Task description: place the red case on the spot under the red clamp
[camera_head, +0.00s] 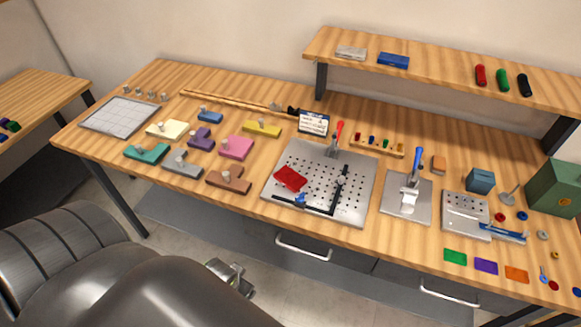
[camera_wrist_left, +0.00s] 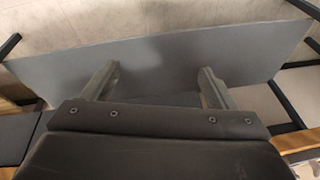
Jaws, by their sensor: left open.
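The red case (camera_head: 290,178) lies on the left part of the perforated metal plate (camera_head: 313,164), a little tilted relative to the plate's edges. The clamp with the red handle (camera_head: 339,133) stands at the plate's back edge, behind and to the right of the red case. A black angled fence (camera_head: 337,200) lies on the plate's front right part. My left gripper shows in the left wrist view (camera_wrist_left: 155,85), with its two fingers apart and nothing between them. In the head view a gripper (camera_head: 230,275) is low in front of the table, partly hidden by my arm. My right gripper is not identifiable.
A blue-handled press (camera_head: 415,175) stands right of the plate. Several coloured blocks, among them a brown one (camera_head: 229,181) and a pink one (camera_head: 236,148), lie to its left. A shelf (camera_head: 440,70) spans the back right. Bare wood shows along the front edge.

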